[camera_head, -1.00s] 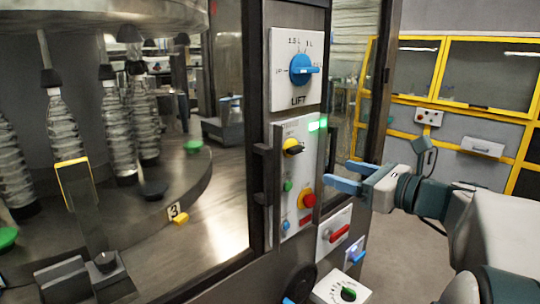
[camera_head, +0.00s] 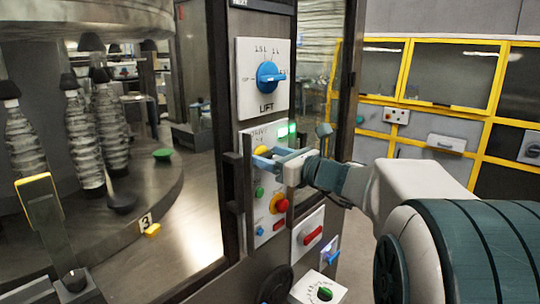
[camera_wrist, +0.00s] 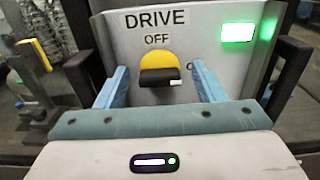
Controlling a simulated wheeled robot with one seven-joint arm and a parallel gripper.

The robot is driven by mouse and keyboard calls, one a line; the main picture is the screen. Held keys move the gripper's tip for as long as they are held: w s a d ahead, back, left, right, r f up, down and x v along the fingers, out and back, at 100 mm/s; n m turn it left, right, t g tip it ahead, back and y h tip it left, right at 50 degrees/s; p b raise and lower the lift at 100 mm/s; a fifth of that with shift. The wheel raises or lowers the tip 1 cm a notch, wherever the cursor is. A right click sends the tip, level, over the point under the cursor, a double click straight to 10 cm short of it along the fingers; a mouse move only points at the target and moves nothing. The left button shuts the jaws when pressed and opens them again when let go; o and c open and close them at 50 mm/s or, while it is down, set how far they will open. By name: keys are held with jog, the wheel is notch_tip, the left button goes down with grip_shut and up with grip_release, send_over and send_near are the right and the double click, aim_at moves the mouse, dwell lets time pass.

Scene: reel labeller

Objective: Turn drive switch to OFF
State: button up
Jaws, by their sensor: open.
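The drive switch is a yellow round knob with a black bar handle (camera_wrist: 160,77) under the labels DRIVE and OFF. The bar lies crosswise, with a white mark at its right end, away from the OFF label above. In the head view, the yellow knob (camera_head: 262,150) is partly hidden by my fingers. My gripper (camera_head: 268,158) is open at the control panel. In the wrist view, its blue fingers (camera_wrist: 160,72) stand on the left and right of the switch, with gaps on both sides. I cannot tell whether the fingertips touch the panel.
A lit green lamp (camera_wrist: 238,32) is right of the switch. Dark handles flank the panel on both sides. Below are a green button (camera_head: 259,192) and a red knob on yellow (camera_head: 281,205). The blue LIFT switch (camera_head: 270,76) is above. A glass guard is at left.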

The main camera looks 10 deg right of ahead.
jog(key=shift+w+a, duration=0.15)
jog(key=c, duration=1)
